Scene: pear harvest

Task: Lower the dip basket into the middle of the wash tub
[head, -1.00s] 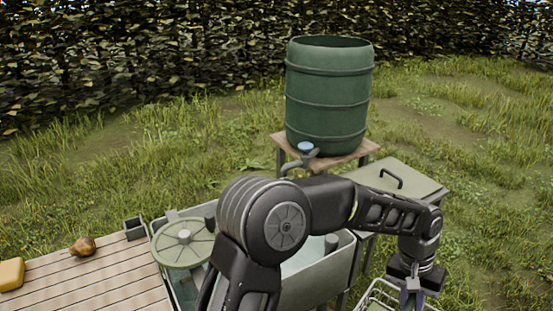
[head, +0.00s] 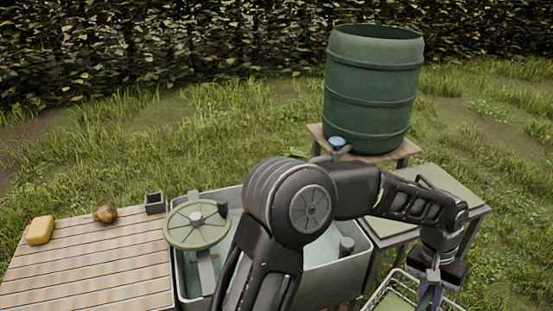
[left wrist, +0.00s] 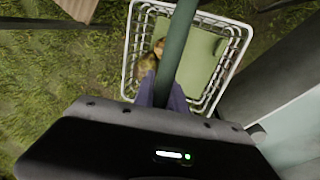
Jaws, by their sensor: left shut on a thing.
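My left gripper (head: 433,277) is shut on the handle of the dip basket, a white wire basket (head: 380,289) with a pale green floor, at the lower right of the head view. In the left wrist view the basket (left wrist: 132,52) hangs below the jaws, its dark green handle bar (left wrist: 176,45) running between the fingers. A brownish pear (left wrist: 149,64) lies inside. The grey wash tub (head: 340,280) holds pale water and stands left of the basket, partly hidden by my left arm. The basket is outside the tub, to its right. My right gripper is out of view.
A round pale green wheel (head: 197,224) sits over the tub's left part. A green barrel (head: 372,90) with a tap stands behind on a wooden stand.

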